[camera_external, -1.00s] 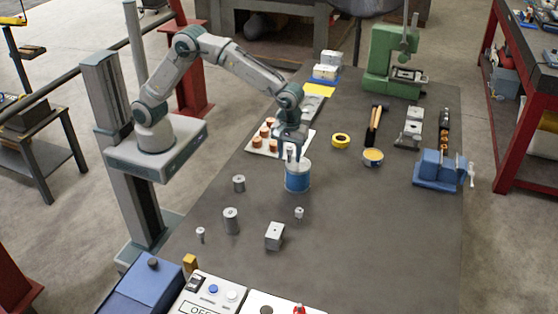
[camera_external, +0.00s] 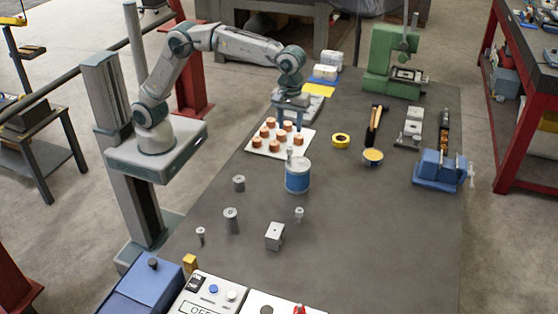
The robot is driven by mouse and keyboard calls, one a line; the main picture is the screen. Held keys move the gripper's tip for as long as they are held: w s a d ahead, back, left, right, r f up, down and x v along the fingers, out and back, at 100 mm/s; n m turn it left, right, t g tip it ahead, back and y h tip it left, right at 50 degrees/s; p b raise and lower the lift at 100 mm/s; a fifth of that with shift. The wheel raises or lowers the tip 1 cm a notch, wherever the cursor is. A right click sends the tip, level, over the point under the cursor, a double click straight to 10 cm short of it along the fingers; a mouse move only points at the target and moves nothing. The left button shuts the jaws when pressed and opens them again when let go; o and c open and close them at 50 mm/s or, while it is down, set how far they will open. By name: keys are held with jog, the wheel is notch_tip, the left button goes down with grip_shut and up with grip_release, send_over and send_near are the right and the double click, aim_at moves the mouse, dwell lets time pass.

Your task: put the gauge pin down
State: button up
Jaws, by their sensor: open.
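A small grey pin, which looks like the gauge pin (camera_external: 289,155), stands upright at the back of the blue tin (camera_external: 297,180). I cannot tell whether it rests on the tin's pale top or just behind it. My gripper (camera_external: 288,122) is open and empty, up and back from the pin, in front of the white plate with copper pieces in this view. Its two fingers are apart and clear of the pin. Two similar small pins stand on the table, one at the front left (camera_external: 200,234) and one right of centre (camera_external: 299,214).
The white plate (camera_external: 262,146) bears several copper pieces. Grey cylinders (camera_external: 231,221) and a metal block (camera_external: 274,237) stand in front of the tin. A yellow tape roll (camera_external: 341,140), a bowl (camera_external: 373,157) and a blue vise (camera_external: 437,171) are to the right. The table's right front is clear.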

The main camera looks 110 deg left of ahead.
jog(key=s+a+r+m+t, duration=0.15)
jog(key=s+m, duration=0.25)
jog(key=s, duration=0.4)
jog(key=s+a+r+m, duration=0.1)
jog(key=s+r+m, duration=0.1)
jog(key=s+m, duration=0.5)
jog(key=s+f+m+t, duration=0.1)
jog(key=s+f+m, duration=0.2)
jog(key=s, duration=0.6)
jog(key=s+f+m+t, duration=0.1)
jog(key=s+f+m, duration=0.3)
jog(key=s, duration=0.6)
jog(key=shift+a+f, duration=0.2)
jog(key=shift+a, duration=0.05)
jog(key=shift+s, duration=0.1)
